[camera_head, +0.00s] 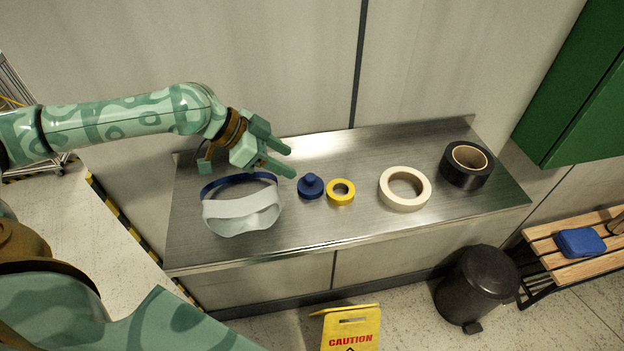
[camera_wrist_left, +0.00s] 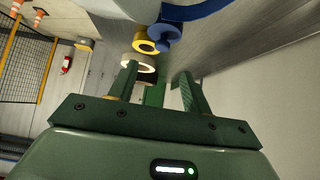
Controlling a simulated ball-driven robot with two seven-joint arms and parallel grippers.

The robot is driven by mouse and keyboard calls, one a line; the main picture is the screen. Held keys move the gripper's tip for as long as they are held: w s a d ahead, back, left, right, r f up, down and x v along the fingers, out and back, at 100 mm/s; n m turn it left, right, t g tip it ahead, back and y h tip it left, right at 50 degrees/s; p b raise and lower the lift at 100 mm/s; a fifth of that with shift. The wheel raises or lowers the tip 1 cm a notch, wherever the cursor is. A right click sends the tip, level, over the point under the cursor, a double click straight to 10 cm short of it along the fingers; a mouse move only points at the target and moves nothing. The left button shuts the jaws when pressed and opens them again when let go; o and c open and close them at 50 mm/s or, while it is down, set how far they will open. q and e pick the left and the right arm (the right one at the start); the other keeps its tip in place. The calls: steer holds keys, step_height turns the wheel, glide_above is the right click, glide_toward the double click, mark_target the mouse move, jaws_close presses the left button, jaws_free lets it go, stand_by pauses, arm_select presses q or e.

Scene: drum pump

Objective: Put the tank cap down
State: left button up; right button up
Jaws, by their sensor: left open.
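The blue tank cap (camera_head: 311,187) stands on the metal worktop (camera_head: 232,247), knob up, between the face shield and the yellow tape roll. It also shows in the left wrist view (camera_wrist_left: 165,38), beyond my fingertips. My left gripper (camera_head: 290,162) is open and empty, above the worktop, up and to the left of the cap in the head view. Its two fingers show apart in the left wrist view (camera_wrist_left: 158,72), with nothing held between them. The cap and the fingers are apart. My right gripper is in neither view.
A clear face shield with a blue band (camera_head: 241,214) lies left of the cap. A yellow tape roll (camera_head: 341,198) is close on its right, then a cream roll (camera_head: 383,199) and a black roll (camera_head: 458,181). The worktop's front strip is clear. A wall rises behind.

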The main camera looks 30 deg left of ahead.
mark_target(310, 176)
arm_select(q)
steer(key=shift+x, duration=1.25)
steer(key=x, duration=0.3)
steer(key=p+x, duration=0.1)
steer(key=x, duration=0.1)
steer(key=shift+a+f, duration=0.25)
steer(key=shift+f, duration=0.05)
steer(key=shift+s, duration=0.15)
jaws_close()
